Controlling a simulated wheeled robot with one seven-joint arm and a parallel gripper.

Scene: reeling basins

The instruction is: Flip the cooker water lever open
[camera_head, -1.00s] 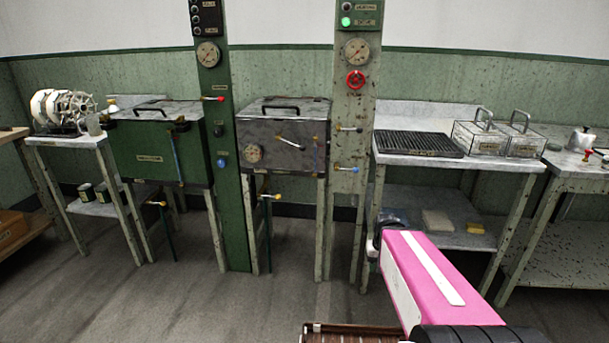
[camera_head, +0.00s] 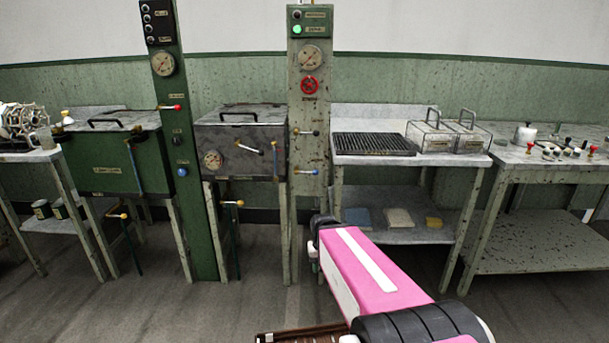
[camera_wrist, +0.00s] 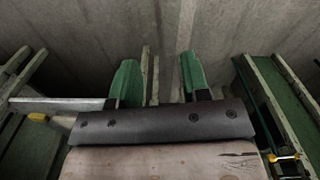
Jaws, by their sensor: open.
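The grey metal cooker box (camera_head: 238,140), with a gauge and a lidded top, stands between a green post (camera_head: 195,230) and a pale post (camera_head: 308,80). The labels are too small to read, so I cannot tell for sure which one is the water lever. My gripper (camera_wrist: 160,80) is open and empty in the wrist view, its two green fingers apart over the floor. Its fingers do not show in the head view.
A green basin (camera_head: 110,165) stands at the left. A yellow-tipped lever (camera_head: 232,203) sticks out below the cooker.

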